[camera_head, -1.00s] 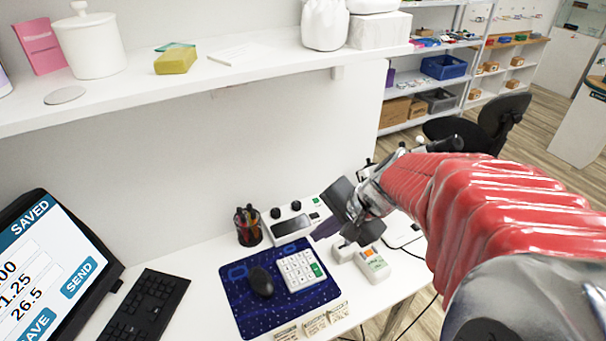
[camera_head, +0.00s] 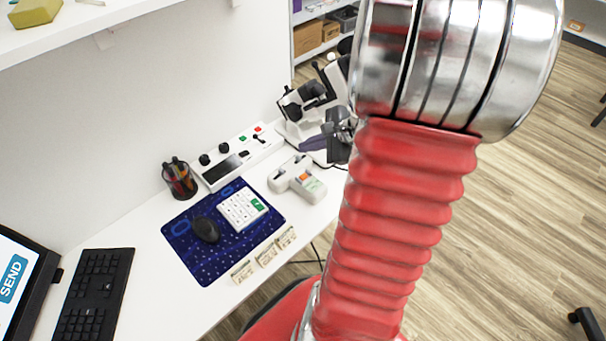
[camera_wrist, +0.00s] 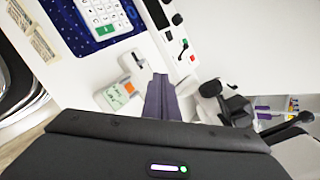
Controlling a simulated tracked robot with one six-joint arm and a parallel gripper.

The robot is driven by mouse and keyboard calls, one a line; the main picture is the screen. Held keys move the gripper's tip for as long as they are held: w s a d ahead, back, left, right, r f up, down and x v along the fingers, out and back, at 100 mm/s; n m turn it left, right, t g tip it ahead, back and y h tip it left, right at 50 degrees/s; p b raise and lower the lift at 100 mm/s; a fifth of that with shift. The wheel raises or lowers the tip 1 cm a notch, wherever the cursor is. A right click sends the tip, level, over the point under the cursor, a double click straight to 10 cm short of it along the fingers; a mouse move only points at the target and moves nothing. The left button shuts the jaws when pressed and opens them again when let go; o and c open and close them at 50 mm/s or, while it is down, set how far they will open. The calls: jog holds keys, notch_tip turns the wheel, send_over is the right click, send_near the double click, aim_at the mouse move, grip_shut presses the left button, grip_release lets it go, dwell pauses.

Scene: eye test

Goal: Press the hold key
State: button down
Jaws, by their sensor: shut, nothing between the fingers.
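No label reading "hold" is legible, so I cannot tell which key it is. A small white device (camera_head: 309,188) with orange and green keys lies on the desk; it also shows in the wrist view (camera_wrist: 124,91). Behind it is a long white control panel (camera_head: 233,161) with dark knobs, a screen and small green and red keys; part of it shows in the wrist view (camera_wrist: 176,42). My gripper (camera_wrist: 161,82) is shut and empty, its dark purplish fingers pointing between device and panel. In the head view my arm partly hides the gripper's surroundings.
A white keypad (camera_head: 242,208) and black mouse (camera_head: 206,229) lie on a blue mat (camera_head: 200,272). A pen cup (camera_head: 180,181) stands beside the panel. A black-and-white instrument (camera_head: 303,103) stands behind the gripper. Small label cards (camera_head: 266,256) stand at the desk's front edge.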

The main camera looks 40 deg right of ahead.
jog(key=shift+f, duration=4.4)
jog(key=shift+f, duration=0.8)
jog(key=shift+r, duration=0.9)
jog(key=shift+r, duration=2.5)
